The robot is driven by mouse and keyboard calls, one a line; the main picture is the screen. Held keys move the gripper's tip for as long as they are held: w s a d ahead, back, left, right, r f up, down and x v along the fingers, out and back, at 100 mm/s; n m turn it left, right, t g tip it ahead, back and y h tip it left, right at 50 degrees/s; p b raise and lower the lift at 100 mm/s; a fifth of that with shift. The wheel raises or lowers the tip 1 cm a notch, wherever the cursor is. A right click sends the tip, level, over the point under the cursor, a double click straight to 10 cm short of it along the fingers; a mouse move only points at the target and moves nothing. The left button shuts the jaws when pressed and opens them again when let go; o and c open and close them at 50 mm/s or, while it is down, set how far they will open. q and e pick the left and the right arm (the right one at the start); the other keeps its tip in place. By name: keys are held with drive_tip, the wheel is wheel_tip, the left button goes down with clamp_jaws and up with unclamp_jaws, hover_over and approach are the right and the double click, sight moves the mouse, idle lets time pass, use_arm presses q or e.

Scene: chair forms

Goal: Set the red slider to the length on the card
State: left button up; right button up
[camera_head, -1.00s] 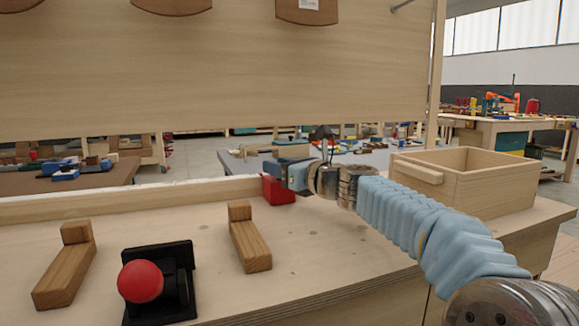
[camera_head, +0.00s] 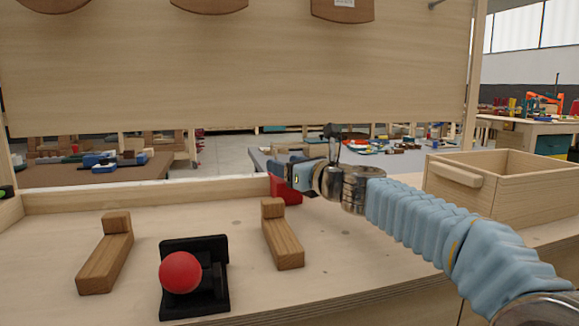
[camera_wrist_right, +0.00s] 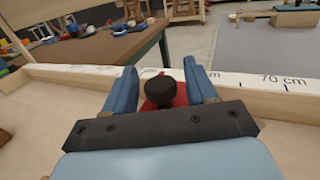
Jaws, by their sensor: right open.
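The red slider (camera_head: 289,190) sits at the back edge of the bench, at the ruler strip. In the right wrist view the red slider (camera_wrist_right: 181,98) has a dark round knob on top. My right gripper (camera_head: 288,176) is at the slider, and its blue fingers partly hide it. In the wrist view the right gripper (camera_wrist_right: 163,84) is open, with one finger on each side of the knob; contact cannot be told. The white ruler strip (camera_wrist_right: 235,80) reads 70 cm at right. No readable card shows. My left gripper is out of view.
Two wooden L-shaped pieces (camera_head: 105,258) (camera_head: 283,245) lie on the bench, with a black fixture with a red ball (camera_head: 181,272) between them. An open wooden box (camera_head: 510,195) stands right, near my arm. A large wooden panel (camera_head: 240,85) hangs above.

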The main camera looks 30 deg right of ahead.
drive_tip(key=s, duration=0.9)
drive_tip(key=s+d, duration=0.1)
drive_tip(key=s, duration=0.3)
drive_tip(key=shift+s+d, duration=0.1)
drive_tip(key=shift+s, duration=0.3)
drive_tip(key=d+n+y, duration=0.1)
drive_tip(key=w+d+n+g+y+p, duration=0.1)
drive_tip(key=d+y, duration=0.1)
drive_tip(key=w+d+n+y, duration=0.1)
drive_tip(key=y, duration=0.1)
drive_tip(key=shift+d+p, duration=0.15)
drive_tip(key=shift+p, duration=0.2)
drive_tip(key=shift+d+n+g+y, duration=0.4)
drive_tip(key=shift+n+g+y, duration=0.1)
drive_tip(key=shift+n+y, duration=0.25)
drive_tip(key=p+x, duration=0.1)
drive_tip(key=x, duration=1.2)
drive_tip(key=shift+w+a, duration=0.1)
drive_tip(key=shift+a, duration=0.1)
drive_tip(key=shift+a+r, duration=0.1)
drive_tip(key=shift+r, duration=0.05)
clamp_jaws()
